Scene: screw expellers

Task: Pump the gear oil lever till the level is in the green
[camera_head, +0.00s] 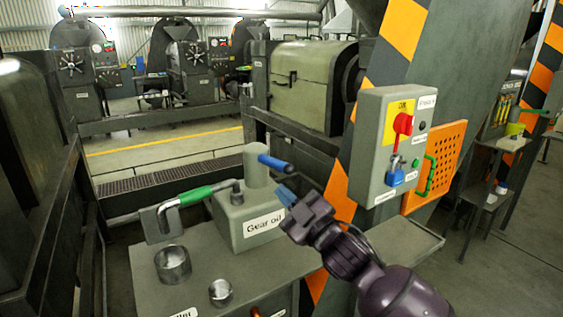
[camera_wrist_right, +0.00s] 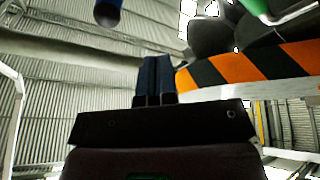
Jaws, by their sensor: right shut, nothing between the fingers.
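The grey gear oil unit (camera_head: 250,215), labelled "Gear oil", stands on a metal bench. A lever with a blue grip (camera_head: 275,163) sticks out to the right from its upright post. The end of the blue grip (camera_wrist_right: 107,12) also shows at the top of the right wrist view. My right gripper (camera_head: 287,195) is shut and empty, just below and right of the blue grip and apart from it. Its blue fingers (camera_wrist_right: 155,78) are together in the right wrist view. I cannot make out a level gauge with a green zone. My left gripper is not in view.
A bent rod with a green grip (camera_head: 196,196) extends left from the unit. Two metal cups (camera_head: 172,263) (camera_head: 221,292) stand on the bench (camera_head: 268,272). A control box (camera_head: 395,145) with a red switch is at right, beside an orange perforated panel (camera_head: 450,150).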

